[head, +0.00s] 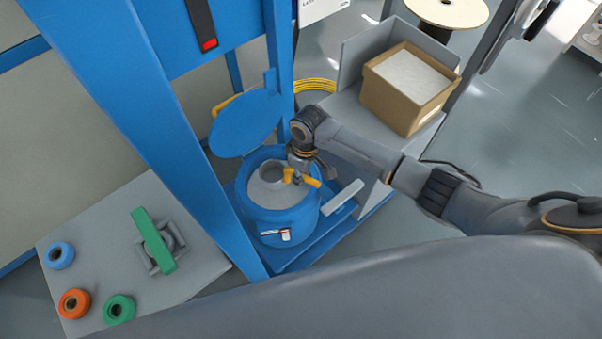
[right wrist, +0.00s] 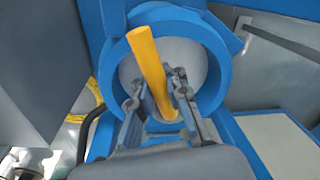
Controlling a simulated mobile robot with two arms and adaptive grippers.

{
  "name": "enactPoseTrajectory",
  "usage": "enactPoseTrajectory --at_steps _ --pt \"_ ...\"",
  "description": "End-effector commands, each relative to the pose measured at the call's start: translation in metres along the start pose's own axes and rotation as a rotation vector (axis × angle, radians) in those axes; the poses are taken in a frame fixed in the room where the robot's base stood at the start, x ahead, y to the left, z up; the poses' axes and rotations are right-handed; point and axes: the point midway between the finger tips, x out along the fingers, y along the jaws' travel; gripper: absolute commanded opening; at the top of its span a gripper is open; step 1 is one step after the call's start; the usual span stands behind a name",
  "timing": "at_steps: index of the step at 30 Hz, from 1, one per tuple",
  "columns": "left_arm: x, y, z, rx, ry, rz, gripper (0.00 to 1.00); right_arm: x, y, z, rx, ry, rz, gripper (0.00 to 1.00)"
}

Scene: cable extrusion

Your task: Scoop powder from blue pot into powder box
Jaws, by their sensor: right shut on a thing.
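The blue pot (head: 278,222) stands on a blue platform with its round lid (head: 245,122) swung open, and pale powder shows inside. My right gripper (head: 300,176) is over the pot's mouth, shut on the yellow handle of the scoop (head: 289,175). A grey round cup, apparently the scoop's, shows at the pot's opening; how deep it sits is unclear. In the right wrist view the yellow handle (right wrist: 148,58) lies between the fingers (right wrist: 158,90), above the pot rim (right wrist: 213,62). The powder box (head: 408,88), brown cardboard with whitish powder inside, stands at the upper right. My left gripper is not in view.
A blue frame post (head: 185,150) rises left of the pot. The box sits on a grey stand (head: 365,55) with raised sides. A grey table (head: 110,235) at lower left holds coloured rings and a green-topped fixture. Yellow cable (head: 318,85) lies behind the pot.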

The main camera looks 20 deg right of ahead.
Motion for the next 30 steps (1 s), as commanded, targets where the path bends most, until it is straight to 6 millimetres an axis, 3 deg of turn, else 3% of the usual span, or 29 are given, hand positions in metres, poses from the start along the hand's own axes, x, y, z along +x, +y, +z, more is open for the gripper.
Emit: enactPoseTrajectory --at_steps 30 --pt "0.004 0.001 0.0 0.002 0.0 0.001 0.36 0.014 0.001 0.0 0.001 0.001 0.0 0.0"
